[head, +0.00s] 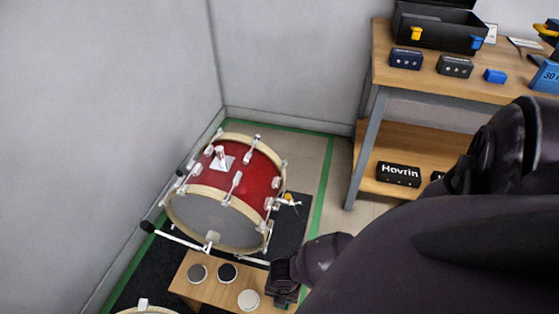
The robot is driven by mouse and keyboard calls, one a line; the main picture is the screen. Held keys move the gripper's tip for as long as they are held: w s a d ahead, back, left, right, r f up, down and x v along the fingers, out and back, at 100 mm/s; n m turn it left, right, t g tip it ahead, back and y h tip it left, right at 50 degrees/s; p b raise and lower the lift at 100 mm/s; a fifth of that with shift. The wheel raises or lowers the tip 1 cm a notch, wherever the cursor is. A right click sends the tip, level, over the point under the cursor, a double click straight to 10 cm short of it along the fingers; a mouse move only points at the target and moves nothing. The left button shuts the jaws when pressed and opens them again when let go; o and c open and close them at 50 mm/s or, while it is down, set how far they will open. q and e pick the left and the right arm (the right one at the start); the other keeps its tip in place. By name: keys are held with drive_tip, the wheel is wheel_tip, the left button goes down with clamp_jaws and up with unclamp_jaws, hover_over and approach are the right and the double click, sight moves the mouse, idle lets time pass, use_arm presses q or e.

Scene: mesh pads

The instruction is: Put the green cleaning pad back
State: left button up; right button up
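I cannot make out a whole green cleaning pad. A small bit of green shows at the lower edge of my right gripper (283,290), but I cannot tell whether it is a pad or the floor tape. A grey round pad (197,273), a black round pad (227,272) and a white round pad (249,300) lie on a low wooden stand (212,290). My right gripper is at the right end of this stand, right of the white pad. Its fingers are dark and point down, and their opening is hidden. My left gripper is not in view.
A red bass drum (229,186) stands on a black mat (296,213) just behind the wooden stand. A wooden workbench (440,75) with boxes is at the back right. My own dark arm covers the lower right. Green tape (323,190) runs along the floor.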

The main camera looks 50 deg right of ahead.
drive_tip(key=shift+w+r, duration=0.15)
drive_tip(key=shift+f, duration=0.2)
drive_tip(key=o, duration=1)
drive_tip(key=shift+c, duration=0.2)
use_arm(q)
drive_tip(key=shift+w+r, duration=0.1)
use_arm(e)
drive_tip(key=r, duration=0.1)
drive_tip(key=r+p, duration=0.1)
drive_tip(key=r, duration=0.1)
drive_tip(key=r+p, duration=0.1)
drive_tip(key=shift+w+r, duration=0.25)
use_arm(q)
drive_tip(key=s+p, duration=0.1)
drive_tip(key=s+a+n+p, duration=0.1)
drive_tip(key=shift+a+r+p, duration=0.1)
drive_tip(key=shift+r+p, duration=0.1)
drive_tip(key=shift+p, duration=0.2)
use_arm(e)
wheel_tip(320, 180, up, 8)
drive_tip(key=shift+s, duration=0.35)
